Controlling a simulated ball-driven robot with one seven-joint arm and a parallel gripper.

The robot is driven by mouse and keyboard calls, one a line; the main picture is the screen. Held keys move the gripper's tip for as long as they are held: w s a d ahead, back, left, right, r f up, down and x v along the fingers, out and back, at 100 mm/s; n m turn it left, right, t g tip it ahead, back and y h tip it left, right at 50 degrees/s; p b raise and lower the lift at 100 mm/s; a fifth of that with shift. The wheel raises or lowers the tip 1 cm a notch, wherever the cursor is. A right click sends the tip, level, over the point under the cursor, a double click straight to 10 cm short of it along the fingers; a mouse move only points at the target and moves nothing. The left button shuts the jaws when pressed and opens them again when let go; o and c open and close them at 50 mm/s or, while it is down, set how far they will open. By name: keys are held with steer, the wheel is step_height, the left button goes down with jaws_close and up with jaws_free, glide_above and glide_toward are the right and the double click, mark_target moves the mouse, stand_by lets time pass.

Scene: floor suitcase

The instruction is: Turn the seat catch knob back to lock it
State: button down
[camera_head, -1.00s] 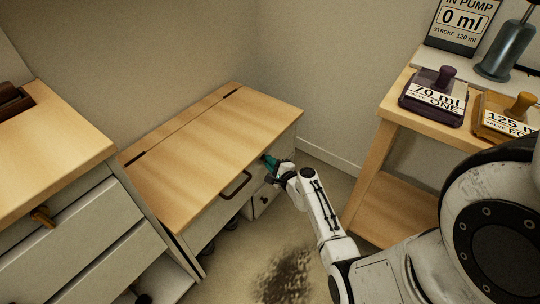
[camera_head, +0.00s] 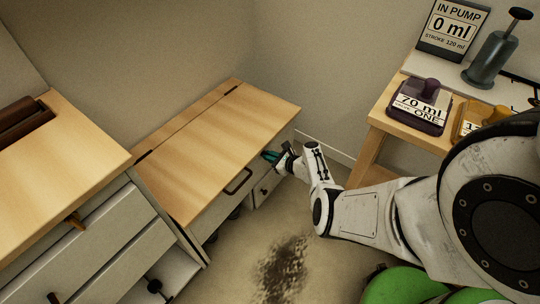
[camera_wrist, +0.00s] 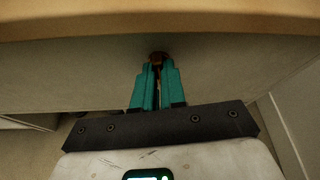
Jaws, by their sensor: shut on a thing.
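The low seat (camera_head: 225,135) is a bench with a pale wood top and a light grey front, against the wall in the head view. The catch knob (camera_wrist: 158,57) is a small brown piece on the seat's front face, just under the overhanging edge of the top (camera_wrist: 70,25) in the wrist view. My gripper (camera_wrist: 157,68) has teal fingers closed around the knob, which hides part of it. In the head view my gripper (camera_head: 270,156) meets the seat front near its right end, and the knob is hidden there. I cannot tell the knob's angle.
A dark handle (camera_head: 238,181) sits on the seat front, left of my gripper. A drawer cabinet (camera_head: 75,235) stands at left. At right, a wooden stand (camera_head: 377,125) holds a purple block (camera_head: 418,115), an orange block and a pump. Dark-stained floor (camera_head: 285,268) lies in front.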

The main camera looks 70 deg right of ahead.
steer(key=shift+m+y, duration=0.5)
steer(key=shift+m, duration=0.2)
steer(key=c, duration=1.2)
jaws_free()
steer(key=shift+s, duration=0.1)
steer(key=p+v, duration=0.5)
steer(key=v, duration=0.2)
steer(key=shift+s, duration=0.2)
